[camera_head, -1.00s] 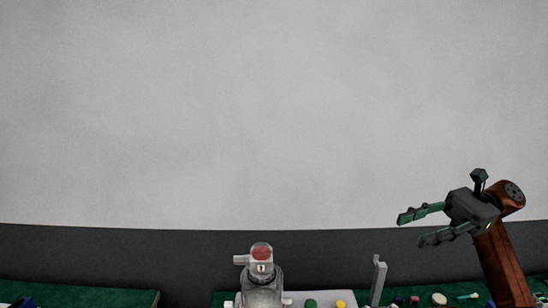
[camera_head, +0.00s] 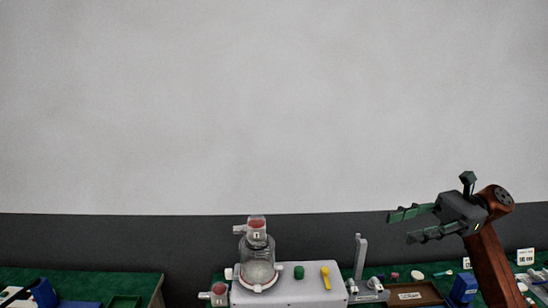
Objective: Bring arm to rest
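My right gripper (camera_head: 413,226) is at the right of the head view, raised above the table on its reddish-brown arm. Its two dark fingers with green pads point left and are spread apart, with nothing between them. Behind and below it stands a pump unit: a light grey base box (camera_head: 305,290) carries a clear canister (camera_head: 258,265) with a red-marked top (camera_head: 257,225). The gripper is to the right of the canister and apart from it. My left gripper is not in view.
A grey upright bracket (camera_head: 360,258) stands right of the pump. A brown tray (camera_head: 410,294), a blue box (camera_head: 463,288) and small parts lie on the green table at right. Another green table (camera_head: 80,281) with blue items is at left, with a dark gap between. The air above is free.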

